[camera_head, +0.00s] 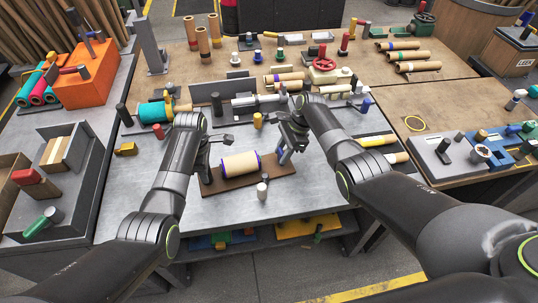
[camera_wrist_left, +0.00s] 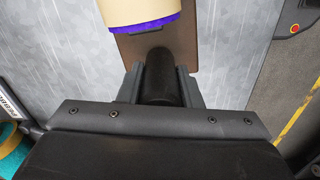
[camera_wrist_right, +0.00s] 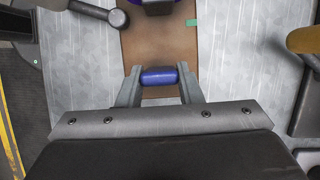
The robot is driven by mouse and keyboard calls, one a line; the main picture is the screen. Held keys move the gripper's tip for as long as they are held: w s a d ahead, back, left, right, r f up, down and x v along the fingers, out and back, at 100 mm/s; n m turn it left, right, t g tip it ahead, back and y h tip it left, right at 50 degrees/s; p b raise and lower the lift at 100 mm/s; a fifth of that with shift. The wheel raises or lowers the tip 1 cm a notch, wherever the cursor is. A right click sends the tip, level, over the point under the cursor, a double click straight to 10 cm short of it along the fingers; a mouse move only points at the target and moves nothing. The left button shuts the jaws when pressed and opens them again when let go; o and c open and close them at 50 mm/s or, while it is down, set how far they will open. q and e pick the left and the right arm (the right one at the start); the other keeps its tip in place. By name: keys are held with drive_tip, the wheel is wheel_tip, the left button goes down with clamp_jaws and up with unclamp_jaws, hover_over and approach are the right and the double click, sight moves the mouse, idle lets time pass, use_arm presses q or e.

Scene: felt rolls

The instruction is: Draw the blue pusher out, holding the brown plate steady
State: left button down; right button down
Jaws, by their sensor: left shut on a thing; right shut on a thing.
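The brown plate (camera_head: 277,169) lies on the grey bench top with a cream roll (camera_head: 241,165) with blue ends on it. My left gripper (camera_head: 205,166) is at the plate's left end. In the left wrist view it is shut on a dark rounded grip (camera_wrist_left: 161,80) at that end. My right gripper (camera_head: 286,153) is over the plate's right end. In the right wrist view it is shut on the blue pusher (camera_wrist_right: 160,76), with bare plate (camera_wrist_right: 160,43) between the pusher and the roll's blue end (camera_wrist_right: 157,6). The fingers hide the pusher in the head view.
A small pale peg (camera_head: 262,190) stands just in front of the plate. A yellow peg (camera_head: 257,120) stands behind it. A grey fixture (camera_head: 245,101) and a teal roll (camera_head: 154,112) are further back. The bench's front left is clear.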

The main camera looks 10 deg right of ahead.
drive_tip(key=shift+w+d, duration=0.15)
drive_tip(key=shift+d, duration=0.8)
drive_tip(key=c, duration=1)
unclamp_jaws()
use_arm(q)
drive_tip(key=shift+a, duration=0.1)
use_arm(e)
drive_tip(key=v, duration=1.2)
use_arm(q)
unclamp_jaws()
use_arm(e)
drive_tip(key=shift+a, duration=0.1)
